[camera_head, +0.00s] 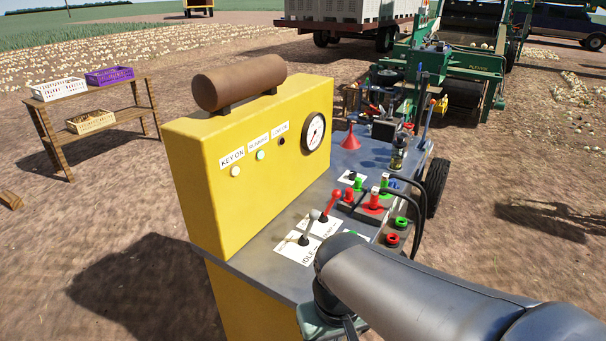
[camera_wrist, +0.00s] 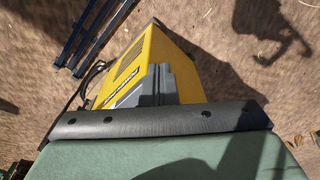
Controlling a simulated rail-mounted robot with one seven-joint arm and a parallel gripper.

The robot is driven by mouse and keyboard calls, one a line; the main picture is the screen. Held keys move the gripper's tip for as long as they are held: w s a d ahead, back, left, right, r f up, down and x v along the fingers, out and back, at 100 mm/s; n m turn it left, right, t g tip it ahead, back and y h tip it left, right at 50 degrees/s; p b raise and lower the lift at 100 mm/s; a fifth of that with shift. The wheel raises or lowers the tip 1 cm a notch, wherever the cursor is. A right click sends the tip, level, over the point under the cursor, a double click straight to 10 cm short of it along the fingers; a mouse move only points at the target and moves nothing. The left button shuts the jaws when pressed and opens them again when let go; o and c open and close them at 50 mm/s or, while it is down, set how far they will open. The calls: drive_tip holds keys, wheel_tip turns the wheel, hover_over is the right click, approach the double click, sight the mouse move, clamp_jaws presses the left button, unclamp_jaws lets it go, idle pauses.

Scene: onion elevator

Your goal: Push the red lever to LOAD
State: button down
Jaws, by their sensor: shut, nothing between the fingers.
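The red lever (camera_head: 331,204) stands on the grey deck of the yellow control console (camera_head: 255,165), its round knob tilted up and to the right. A white label plate (camera_head: 318,229) lies under its base; the lettering is too small to read. A lever with a pale knob (camera_head: 309,224) stands in front of it, on a plate that reads IDLE. My dark arm comes in from the lower right, with its elbow-like end near the console's front edge, apart from the red lever in the picture. My gripper is not visible in the head view, and I cannot make it out in the wrist view.
A gauge (camera_head: 314,132) and small lamps sit on the console face. A green machine (camera_head: 460,70) stands behind. The wrist view shows a yellow unit (camera_wrist: 175,65) and a green surface (camera_wrist: 150,155) with a black strip.

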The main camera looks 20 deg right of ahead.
drive_tip(key=c, duration=1.8)
unclamp_jaws()
drive_tip(key=o, duration=0.7)
drive_tip(key=shift+m+t+h, duration=0.3)
drive_tip(key=shift+t+h, duration=0.1)
drive_tip(key=shift+t, duration=0.3)
drive_tip(key=w+d, duration=0.1)
drive_tip(key=w+f+b, duration=0.1)
drive_tip(key=w, duration=0.1)
drive_tip(key=w+d+f+b, duration=0.1)
drive_tip(key=shift+w+d+f, duration=0.1)
drive_tip(key=shift+w+d, duration=0.2)
drive_tip(key=n+t+y+b, duration=0.2)
drive_tip(key=t+y+b, duration=0.1)
drive_tip(key=t+b, duration=1.35)
approach(339, 196)
drive_tip(key=shift+g, duration=0.35)
drive_tip(key=w, duration=0.4)
drive_tip(key=w+a+p, duration=0.1)
drive_tip(key=w, duration=0.6)
drive_tip(key=shift+w+a+r, duration=0.25)
drive_tip(key=shift+w+r, duration=0.05)
drive_tip(key=shift+w, duration=0.05)
